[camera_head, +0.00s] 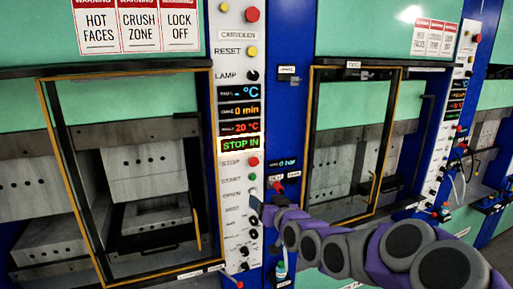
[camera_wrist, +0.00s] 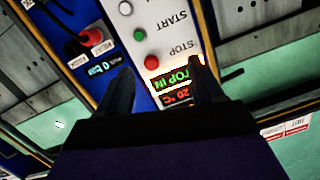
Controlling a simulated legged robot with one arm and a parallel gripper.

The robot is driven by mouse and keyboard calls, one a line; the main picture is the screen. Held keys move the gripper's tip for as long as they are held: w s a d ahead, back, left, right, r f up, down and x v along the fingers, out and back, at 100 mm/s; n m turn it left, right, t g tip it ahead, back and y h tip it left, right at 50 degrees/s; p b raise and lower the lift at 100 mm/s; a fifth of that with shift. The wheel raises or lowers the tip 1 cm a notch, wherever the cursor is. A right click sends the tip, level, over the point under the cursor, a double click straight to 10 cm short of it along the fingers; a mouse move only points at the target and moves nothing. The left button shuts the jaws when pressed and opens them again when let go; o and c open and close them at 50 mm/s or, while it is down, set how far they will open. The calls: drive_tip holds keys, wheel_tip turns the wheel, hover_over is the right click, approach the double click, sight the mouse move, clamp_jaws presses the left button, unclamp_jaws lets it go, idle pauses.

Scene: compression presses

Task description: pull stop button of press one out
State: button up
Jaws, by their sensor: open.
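The red STOP button (camera_head: 253,162) sits on the white control panel of the near press, just under a display (camera_head: 241,144) that reads STOP IN in green. In the wrist view, which is upside down, the red STOP button (camera_wrist: 152,62) shows between my fingertips, nearer the panel than they are. My gripper (camera_wrist: 160,70) is open and empty, one finger on each side of the button in the picture; contact cannot be seen. In the head view my gripper (camera_head: 266,198) is below and right of the button, in front of the panel's right edge.
Another red button (camera_head: 252,14) is at the panel's top. Red and black fittings (camera_wrist: 77,46) stick out beside the panel. A second press (camera_head: 350,150) stands to the right.

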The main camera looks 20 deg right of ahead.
drive_tip(key=m+t+h+p, duration=0.1)
drive_tip(key=t+h, duration=0.1)
approach(255, 162)
drive_tip(key=w+p, duration=0.1)
drive_tip(key=w, duration=0.1)
drive_tip(key=w+p, duration=0.1)
drive_tip(key=w, duration=0.2)
drive_tip(key=w+d+p, duration=0.1)
drive_tip(key=w+p, duration=0.1)
drive_tip(key=shift+w+d+r, duration=0.1)
drive_tip(key=shift+w+r, duration=0.15)
drive_tip(key=shift+w, duration=0.15)
drive_tip(key=shift+w+f+y, duration=0.1)
drive_tip(key=shift+w+y, duration=0.3)
drive_tip(key=shift+w, duration=0.05)
clamp_jaws()
